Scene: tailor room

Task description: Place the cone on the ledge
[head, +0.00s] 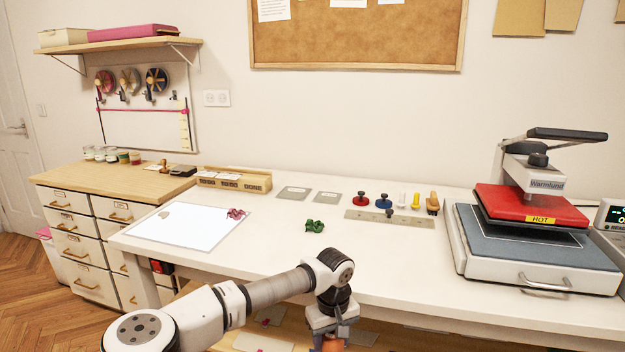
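My gripper (331,338) points down at the bottom edge of the head view, in front of the white table's front edge. An orange thing (332,344) shows at its fingertips, cut off by the picture's bottom edge. It may be the cone, but its full shape is hidden. I cannot tell whether the fingers are closed on it or only around it. No piece is clearly marked as the ledge. A wooden wall shelf (120,45) is at the upper left, and a lower wooden shelf (278,335) shows under the table.
The table's front middle is clear. A drawer cabinet (75,240) stands left.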

